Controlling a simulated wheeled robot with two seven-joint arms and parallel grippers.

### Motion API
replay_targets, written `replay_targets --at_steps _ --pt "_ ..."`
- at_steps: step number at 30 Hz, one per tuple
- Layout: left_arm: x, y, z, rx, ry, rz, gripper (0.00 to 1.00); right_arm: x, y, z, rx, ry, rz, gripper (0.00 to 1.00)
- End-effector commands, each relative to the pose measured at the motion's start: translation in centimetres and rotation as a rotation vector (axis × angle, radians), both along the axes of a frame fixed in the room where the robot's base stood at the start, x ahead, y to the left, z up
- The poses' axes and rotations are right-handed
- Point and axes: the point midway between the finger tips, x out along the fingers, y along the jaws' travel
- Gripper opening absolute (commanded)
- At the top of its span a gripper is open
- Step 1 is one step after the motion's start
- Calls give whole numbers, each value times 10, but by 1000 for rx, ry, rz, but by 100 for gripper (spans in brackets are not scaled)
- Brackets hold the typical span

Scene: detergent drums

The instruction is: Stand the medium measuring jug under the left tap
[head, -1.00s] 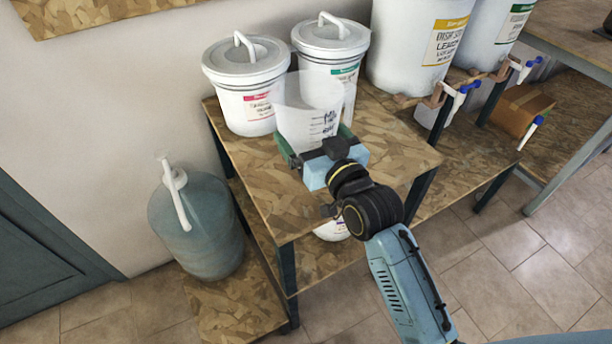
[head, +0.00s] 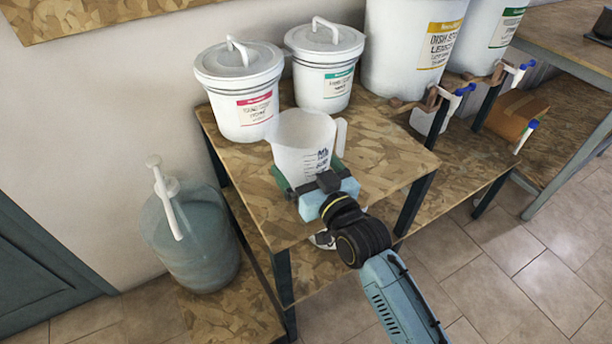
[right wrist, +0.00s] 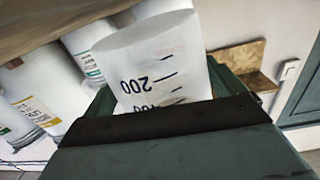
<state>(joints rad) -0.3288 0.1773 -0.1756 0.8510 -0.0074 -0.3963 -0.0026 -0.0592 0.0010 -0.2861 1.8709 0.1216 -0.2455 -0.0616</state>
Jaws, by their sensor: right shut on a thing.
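A translucent white measuring jug (head: 303,147) with dark scale marks is held upright over the near wooden table, its handle on the right. My right gripper (head: 310,177) is shut on its lower part, green fingers on either side. In the right wrist view the jug (right wrist: 155,65) shows a 200 mark between the fingers. Its base is hidden, so I cannot tell whether it touches the table. The left tap (head: 455,100), white with a blue end, is on the yellow-labelled drum (head: 410,45), right of the jug and apart from it. My left gripper is not in view.
Two lidded pails, red-labelled (head: 240,95) and green-labelled (head: 324,70), stand behind the jug. Another tap (head: 515,72) is on the drum (head: 490,35) further right. A blue-grey pump container (head: 192,240) stands lower left. The near table (head: 385,165) has bare room right of the jug.

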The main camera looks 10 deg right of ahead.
Motion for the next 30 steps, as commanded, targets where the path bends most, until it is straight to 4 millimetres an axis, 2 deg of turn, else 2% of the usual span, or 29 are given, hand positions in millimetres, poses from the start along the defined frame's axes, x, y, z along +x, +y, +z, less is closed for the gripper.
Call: replay_targets --at_steps 3,6,9,22,23,24,30 --pt "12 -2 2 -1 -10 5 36 0 0 -15 -1 1 0 70" --pt "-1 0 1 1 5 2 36 0 0 -16 0 1 0 70" --pt "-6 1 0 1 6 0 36 0 0 -18 1 -2 0 70" --pt "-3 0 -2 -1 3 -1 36 0 0 -24 0 0 0 70" --pt "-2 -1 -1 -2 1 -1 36 0 0 -24 0 1 0 97" --pt "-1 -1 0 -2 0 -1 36 0 0 -23 1 1 0 100" --pt "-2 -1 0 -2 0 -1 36 0 0 -23 1 0 0 100"
